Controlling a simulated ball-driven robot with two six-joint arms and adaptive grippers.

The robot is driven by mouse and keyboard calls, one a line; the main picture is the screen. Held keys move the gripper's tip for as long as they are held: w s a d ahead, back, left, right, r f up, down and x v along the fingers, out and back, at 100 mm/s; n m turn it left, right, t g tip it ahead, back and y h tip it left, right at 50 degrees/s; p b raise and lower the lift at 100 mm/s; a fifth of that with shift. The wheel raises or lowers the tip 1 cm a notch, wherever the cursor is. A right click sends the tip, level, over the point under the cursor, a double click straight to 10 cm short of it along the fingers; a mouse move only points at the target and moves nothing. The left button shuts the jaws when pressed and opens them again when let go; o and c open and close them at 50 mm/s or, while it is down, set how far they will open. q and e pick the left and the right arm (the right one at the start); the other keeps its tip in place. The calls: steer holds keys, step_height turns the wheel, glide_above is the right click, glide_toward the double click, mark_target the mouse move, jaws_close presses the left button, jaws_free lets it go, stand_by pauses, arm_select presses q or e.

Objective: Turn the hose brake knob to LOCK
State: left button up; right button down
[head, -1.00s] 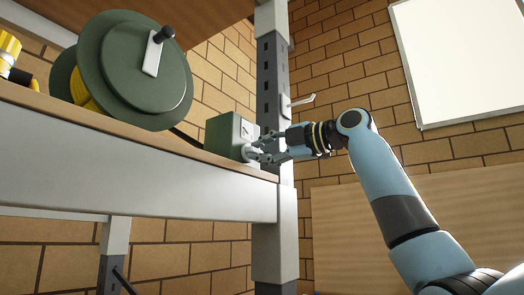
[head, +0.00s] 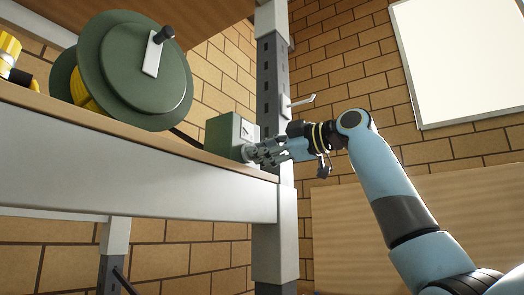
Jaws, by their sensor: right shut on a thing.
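The hose brake box (head: 224,134) is a small green box on the shelf near its right end, with a pale marked plate on its right-hand face. Its knob (head: 247,152) is a light grey round piece low on that face, mostly hidden behind my fingers. My right gripper (head: 254,152) is shut on the knob, its fingers reaching in from the right. The setting the knob points to cannot be read. The green hose reel (head: 120,85) with a crank handle stands on the shelf to the left of the box. My left gripper is not in view.
The shelf edge (head: 130,180) runs just below the box. A grey upright post (head: 271,85) with a small hook (head: 300,101) stands close behind the gripper. Yellow fittings (head: 8,55) sit at far left. A white board (head: 465,60) hangs on the brick wall.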

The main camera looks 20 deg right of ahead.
steer(key=m+p, duration=0.2)
steer(key=m, duration=0.9)
steer(key=shift+f, duration=0.1)
steer(key=shift+m, duration=0.4)
steer(key=c, duration=1.3)
jaws_free()
steer(key=shift+d, duration=0.1)
steer(key=shift+v, duration=5.9)
